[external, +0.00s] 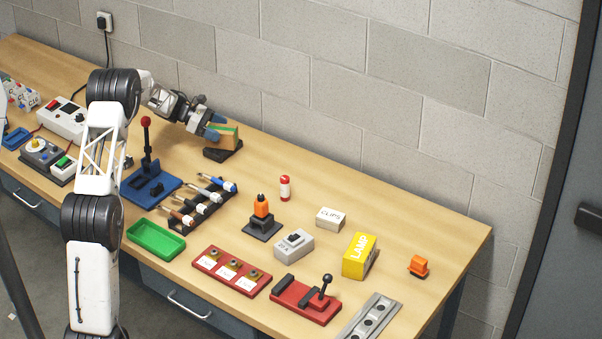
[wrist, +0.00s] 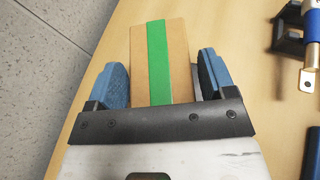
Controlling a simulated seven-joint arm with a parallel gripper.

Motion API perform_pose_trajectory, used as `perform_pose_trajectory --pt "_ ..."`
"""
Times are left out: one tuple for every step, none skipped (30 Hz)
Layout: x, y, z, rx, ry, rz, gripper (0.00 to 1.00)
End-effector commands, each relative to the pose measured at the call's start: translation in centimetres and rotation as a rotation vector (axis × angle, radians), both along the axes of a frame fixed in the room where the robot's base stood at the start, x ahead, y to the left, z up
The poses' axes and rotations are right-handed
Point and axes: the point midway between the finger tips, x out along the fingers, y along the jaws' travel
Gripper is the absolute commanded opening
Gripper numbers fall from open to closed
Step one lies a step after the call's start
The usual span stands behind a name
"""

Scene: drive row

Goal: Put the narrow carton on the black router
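The narrow carton (external: 228,138) is brown with a green stripe along its top. It is at the back of the bench, directly over the black router (external: 217,155); whether it rests on the router or hangs just above it is unclear. My gripper (external: 214,127) reaches in from the left, with its blue fingers on either side of the carton's near end. The router's middle is hidden under the carton.
A blue lever base with a red knob (external: 146,122) and a black rack of tools (external: 206,202) stand in front of the router. A red-and-white cylinder (external: 285,188) is to the right. The bench between router and cylinder is clear. The block wall runs close behind.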

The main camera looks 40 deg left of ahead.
Motion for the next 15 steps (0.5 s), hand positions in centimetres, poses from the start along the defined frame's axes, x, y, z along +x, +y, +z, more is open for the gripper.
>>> perform_pose_trajectory --pt "0.0 0.0 0.01 0.0 0.0 0.0 0.84" --pt "0.0 0.0 0.01 0.0 0.0 0.0 0.87" --pt "0.0 0.0 0.01 0.0 0.0 0.0 0.87" --pt "0.0 0.0 0.01 0.0 0.0 0.0 0.87" --pt "0.0 0.0 0.01 0.0 0.0 0.0 0.87" --pt "0.0 0.0 0.0 0.0 0.0 0.0 0.87" --pt "0.0 0.0 0.01 0.0 0.0 0.0 0.87" --pt "0.0 0.0 0.01 0.0 0.0 0.0 0.87" --pt "0.0 0.0 0.02 0.0 0.0 0.0 0.87" --pt "0.0 0.0 0.04 0.0 0.0 0.0 0.87" --pt "0.0 0.0 0.08 0.0 0.0 0.0 0.87" --pt "0.0 0.0 0.15 0.0 0.0 0.0 0.87" --pt "0.0 0.0 0.24 0.0 -0.001 0.0 0.87" --pt "0.0 0.0 0.35 0.0 -0.001 0.0 0.87" --pt "-0.08 0.18 0.38 0.0 0.0 0.0 0.87"
